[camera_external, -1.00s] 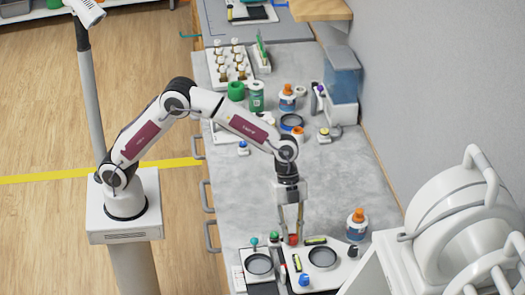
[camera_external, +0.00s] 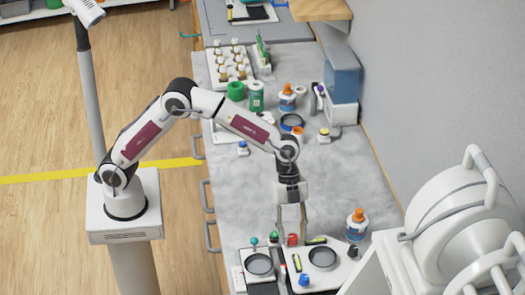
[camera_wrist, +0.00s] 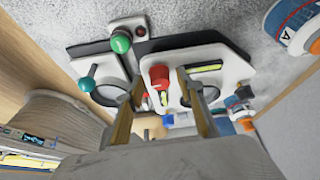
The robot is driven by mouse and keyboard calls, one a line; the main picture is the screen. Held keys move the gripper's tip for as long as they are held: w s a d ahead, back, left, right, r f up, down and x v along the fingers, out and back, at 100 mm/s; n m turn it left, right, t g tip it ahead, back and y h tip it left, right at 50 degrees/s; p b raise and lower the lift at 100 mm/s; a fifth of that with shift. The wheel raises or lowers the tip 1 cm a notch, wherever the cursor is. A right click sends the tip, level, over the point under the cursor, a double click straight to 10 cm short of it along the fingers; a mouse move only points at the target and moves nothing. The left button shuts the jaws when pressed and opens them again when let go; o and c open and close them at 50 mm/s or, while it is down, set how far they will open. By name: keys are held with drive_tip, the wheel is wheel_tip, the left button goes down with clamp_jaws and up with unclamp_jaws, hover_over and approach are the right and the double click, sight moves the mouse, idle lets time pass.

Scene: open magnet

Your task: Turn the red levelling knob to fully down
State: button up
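The red levelling knob (camera_external: 292,240) sits at the back left of a white plate (camera_external: 331,271) near the bench's front end. It also shows in the wrist view (camera_wrist: 160,76) as a red cap on a post. My gripper (camera_external: 292,232) points down over it with its two tan fingers apart, one on each side of the knob. In the wrist view my gripper (camera_wrist: 160,84) has a visible gap on both sides of the red cap. Any contact low on the knob is hidden. I cannot read a pointer or scale for the knob's setting.
A green knob (camera_external: 274,236) and a teal knob (camera_external: 254,241) stand close on the left. A yellow-green level vial (camera_external: 316,240) lies just right. Blue (camera_external: 304,280) and dark (camera_external: 353,251) knobs and an orange-capped bottle (camera_external: 357,226) stand nearby.

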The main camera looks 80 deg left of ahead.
drive_tip(key=shift+n, duration=0.4)
drive_tip(key=shift+s+n+t, duration=0.1)
drive_tip(key=shift+n+t, duration=0.6)
drive_tip(key=shift+n, duration=0.6)
drive_tip(key=shift+n, duration=0.6)
drive_tip(key=shift+s+d+n+t+y, duration=0.1)
drive_tip(key=shift+n+t+y, duration=0.55)
drive_tip(key=shift+n, duration=0.75)
drive_tip(key=shift+d+n+t+y, duration=0.1)
drive_tip(key=shift+n+t+y, duration=0.4)
drive_tip(key=shift+n, duration=1.3)
drive_tip(key=shift+s+d+n+t+y, duration=0.1)
drive_tip(key=shift+n+t+y, duration=0.4)
drive_tip(key=shift+n, duration=1.3)
